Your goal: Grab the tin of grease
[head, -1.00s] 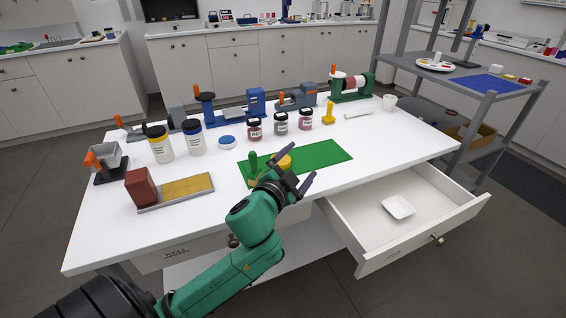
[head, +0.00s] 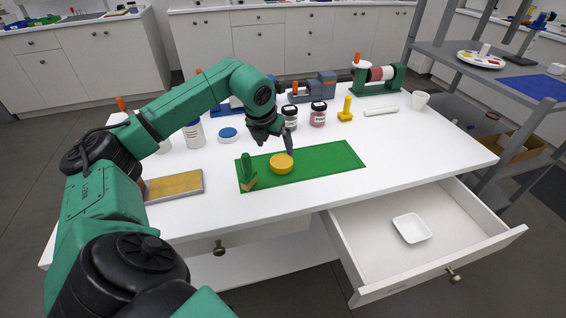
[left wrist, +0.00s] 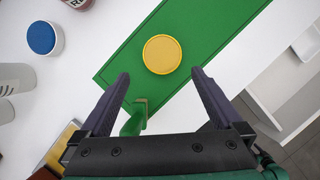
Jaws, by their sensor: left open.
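A round yellow tin (head: 281,163) lies flat on the green mat (head: 335,160); no label is readable on it. In the left wrist view the yellow tin (left wrist: 162,54) sits just beyond and between my open fingertips, on the mat (left wrist: 222,25). My left gripper (head: 279,146) is open and empty above the mat, pointing down beside the tin. It also shows in the left wrist view (left wrist: 161,74). A low round tin with a blue lid (head: 228,134) stands on the white table left of the mat. My right gripper is not in view.
A green-handled tool (head: 247,172) stands at the mat's left end. Jars, such as the pink one (head: 318,114), stand behind the mat. The open drawer (head: 365,235) holds a white dish (head: 412,228).

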